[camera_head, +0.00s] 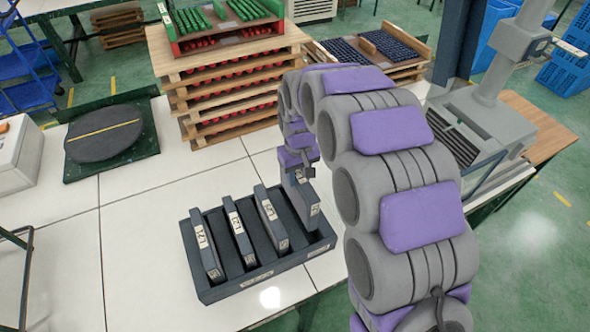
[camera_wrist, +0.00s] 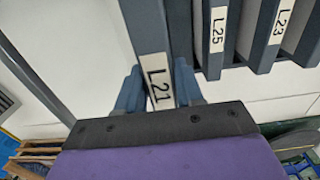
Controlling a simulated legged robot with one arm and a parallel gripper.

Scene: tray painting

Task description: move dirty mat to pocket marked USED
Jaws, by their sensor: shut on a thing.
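My gripper (camera_head: 300,174) is at the right end of a dark rack (camera_head: 213,294) on the white table. In the wrist view its blue fingers (camera_wrist: 158,88) are shut on a dark flat plate (camera_wrist: 142,28) labelled L21. In the head view this plate (camera_head: 312,214) stands at the rack's right end, its lower part hidden by the rack wall. Other dark plates stand upright beside it; the wrist view shows labels L25 (camera_wrist: 217,30) and L23 (camera_wrist: 282,24). Pale labels (camera_head: 257,279) on the rack front are too small to read. I cannot make out dirt or the word USED.
A dark round disc (camera_head: 103,133) with a yellow line lies on a green base at the left. Stacked wooden trays (camera_head: 225,95) with red parts stand behind the rack. A grey machine (camera_head: 480,125) stands at the right.

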